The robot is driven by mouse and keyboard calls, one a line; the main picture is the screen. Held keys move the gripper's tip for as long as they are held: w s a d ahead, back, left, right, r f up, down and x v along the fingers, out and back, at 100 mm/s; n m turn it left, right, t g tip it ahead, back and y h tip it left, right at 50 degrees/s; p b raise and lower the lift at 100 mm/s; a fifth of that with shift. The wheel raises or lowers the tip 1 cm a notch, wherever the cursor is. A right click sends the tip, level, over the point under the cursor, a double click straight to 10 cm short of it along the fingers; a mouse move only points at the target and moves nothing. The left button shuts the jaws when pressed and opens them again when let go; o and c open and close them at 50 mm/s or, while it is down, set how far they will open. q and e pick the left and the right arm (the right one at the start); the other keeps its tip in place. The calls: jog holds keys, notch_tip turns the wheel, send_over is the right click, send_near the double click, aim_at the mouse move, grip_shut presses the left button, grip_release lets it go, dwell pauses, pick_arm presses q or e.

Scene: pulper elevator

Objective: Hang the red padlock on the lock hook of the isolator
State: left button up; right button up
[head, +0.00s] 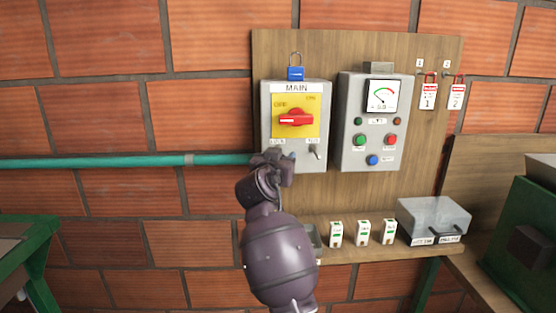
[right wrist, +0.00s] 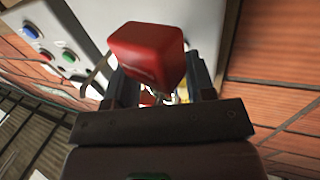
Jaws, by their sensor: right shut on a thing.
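The isolator (head: 266,115) is a grey box marked MAIN on a wooden board, with a red rotary handle (head: 296,118) on a yellow plate. My right gripper (head: 272,158) is at the isolator's lower left corner and covers part of it. In the right wrist view, the red padlock (right wrist: 148,52) sits between the fingers of my right gripper (right wrist: 160,88), which is shut on it. In the head view the padlock is hidden by the gripper. The lock hook cannot be made out clearly; the gripper hides that corner. My left gripper is not in view.
A blue padlock (head: 295,74) is atop the isolator. A grey control box (head: 345,150) with a gauge stands to its right; red-and-white tags (head: 428,96) hang farther right. A teal pipe (head: 120,162) runs left.

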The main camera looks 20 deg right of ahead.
dwell(0.4)
jog(key=o, duration=1.3)
jog(key=shift+s, duration=0.15)
